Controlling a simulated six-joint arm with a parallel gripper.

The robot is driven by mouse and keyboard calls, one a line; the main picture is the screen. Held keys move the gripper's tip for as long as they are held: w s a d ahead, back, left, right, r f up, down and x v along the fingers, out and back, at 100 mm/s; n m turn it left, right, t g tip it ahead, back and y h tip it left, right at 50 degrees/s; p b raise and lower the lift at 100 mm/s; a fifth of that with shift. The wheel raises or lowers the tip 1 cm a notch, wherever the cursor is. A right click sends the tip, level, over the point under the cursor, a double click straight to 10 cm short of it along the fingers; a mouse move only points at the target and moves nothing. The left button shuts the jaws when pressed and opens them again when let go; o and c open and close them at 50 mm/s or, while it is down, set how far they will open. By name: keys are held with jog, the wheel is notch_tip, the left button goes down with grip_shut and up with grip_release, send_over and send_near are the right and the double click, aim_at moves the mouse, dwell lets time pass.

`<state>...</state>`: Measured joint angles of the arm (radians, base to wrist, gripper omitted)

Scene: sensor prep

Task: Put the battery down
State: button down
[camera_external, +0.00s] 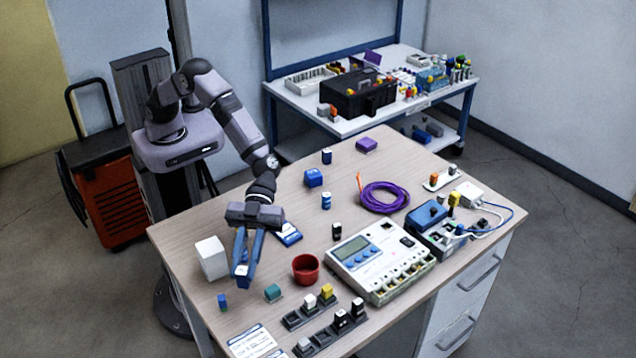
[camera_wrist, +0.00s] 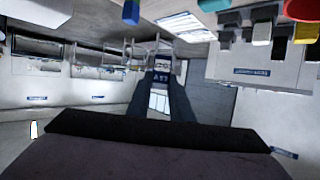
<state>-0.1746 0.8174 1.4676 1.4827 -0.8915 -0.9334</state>
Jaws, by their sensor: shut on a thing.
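My gripper (camera_external: 243,258) points down over the near left part of the wooden table, between a white box and a red cup. Its blue-looking fingers are shut on the battery. In the wrist view the battery (camera_wrist: 161,77) shows as a small blue and white piece between the two dark fingertips. In the outside view the fingers mostly hide it, and I cannot tell whether it touches the table. Other small cylinders that look like batteries stand upright on the table: a blue one (camera_external: 326,156), a blue and white one (camera_external: 326,201) and a dark and white one (camera_external: 336,231).
The white box (camera_external: 211,258) stands left of my gripper, the red cup (camera_external: 306,269) right. A small blue block (camera_external: 222,301), teal block (camera_external: 273,292) and dark slotted trays (camera_external: 308,312) lie nearer the front. A white multi-bay device (camera_external: 380,260) fills the right. Bare table surrounds the blocks.

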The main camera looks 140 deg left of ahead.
jog(key=shift+w+d+f+b, duration=0.15)
jog(key=shift+w+d+f, duration=0.3)
jog(key=shift+f, duration=1.05)
jog(key=shift+w+d+f+b, duration=0.2)
jog(key=shift+w+d+f, duration=0.25)
jog(key=shift+f, duration=1.05)
jog(key=shift+w+d+f+b, duration=0.15)
jog(key=shift+w+d+f, duration=0.3)
jog(key=shift+f, duration=1.05)
jog(key=shift+s, duration=0.1)
jog(key=shift+f, duration=0.15)
jog(key=c, duration=1.6)
grip_release()
